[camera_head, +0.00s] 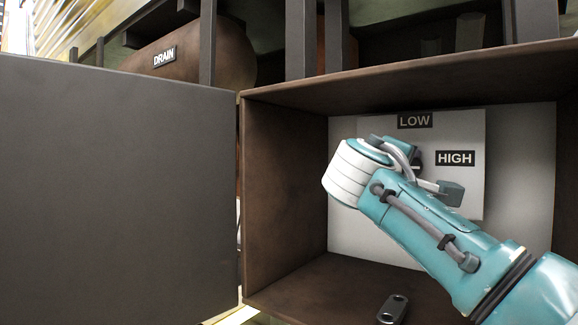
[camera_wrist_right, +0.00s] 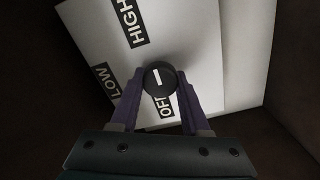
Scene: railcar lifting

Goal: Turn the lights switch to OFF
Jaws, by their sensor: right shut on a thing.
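The lights switch is a round black knob (camera_wrist_right: 158,78) with a short white mark, on a light panel (camera_head: 462,195) inside an open brown box. In the right wrist view, the purple fingers of my right gripper (camera_wrist_right: 161,84) are shut on opposite sides of the knob. The white mark runs nearly up and down there; I cannot tell which end is the pointer. The LOW label (camera_wrist_right: 105,78), HIGH label (camera_wrist_right: 130,20) and OFF label (camera_wrist_right: 159,106) surround the knob, with OFF on the gripper's side, partly covered. In the head view my right wrist hides most of the knob. My left gripper is out of view.
The brown box (camera_head: 285,190) has walls close around my right arm. Its grey door (camera_head: 115,190) stands open at the left. A small dark piece with holes (camera_head: 393,308) shows at the box floor. A tank with a DRAIN label (camera_head: 164,57) is behind, above the door.

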